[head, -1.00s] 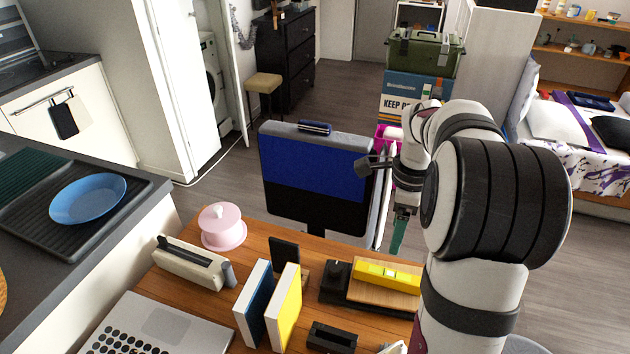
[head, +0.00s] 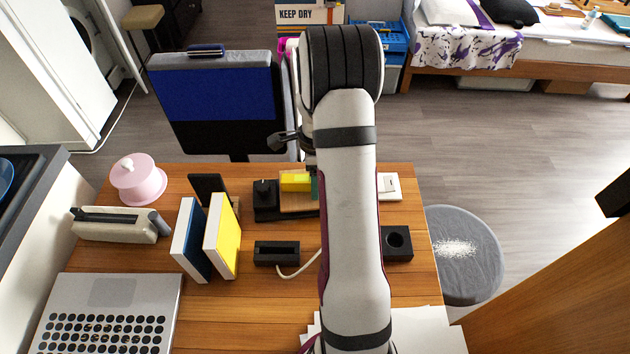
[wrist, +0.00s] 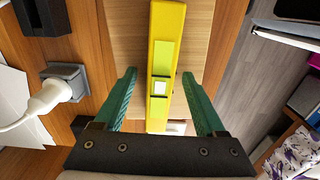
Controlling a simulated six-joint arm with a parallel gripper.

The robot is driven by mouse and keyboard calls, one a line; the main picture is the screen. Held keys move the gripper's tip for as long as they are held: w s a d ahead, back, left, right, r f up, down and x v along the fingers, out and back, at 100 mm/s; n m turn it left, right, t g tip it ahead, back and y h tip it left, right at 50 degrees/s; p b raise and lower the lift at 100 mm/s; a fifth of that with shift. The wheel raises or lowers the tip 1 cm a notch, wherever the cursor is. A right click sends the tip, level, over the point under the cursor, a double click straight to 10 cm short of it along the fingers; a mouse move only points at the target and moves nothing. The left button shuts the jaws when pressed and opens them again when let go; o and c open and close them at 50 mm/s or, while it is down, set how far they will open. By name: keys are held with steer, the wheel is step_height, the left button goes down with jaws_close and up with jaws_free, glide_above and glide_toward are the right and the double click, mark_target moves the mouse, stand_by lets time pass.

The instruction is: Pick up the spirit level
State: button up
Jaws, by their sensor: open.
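The spirit level (wrist: 164,60) is a long yellow bar with a pale green vial. In the wrist view it lies lengthwise on a light wooden board (wrist: 199,45), between the two green fingers of my gripper (wrist: 160,98). The fingers are open, with a gap on each side of the level, and seem not to touch it. In the head view only the left end of the level (head: 295,182) shows, on the board (head: 298,205). My arm hides the rest of it. One green fingertip of my gripper (head: 315,187) shows beside the level.
The wooden desk (head: 270,310) holds a black device (head: 266,200) left of the board, a black tray (head: 277,253), a yellow book (head: 223,250) and a black socket block (head: 397,243). A blue-backed chair (head: 222,105) stands close behind the desk.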

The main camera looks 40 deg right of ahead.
jaws_close()
stand_by(0.3)
steer(key=shift+r, duration=0.1)
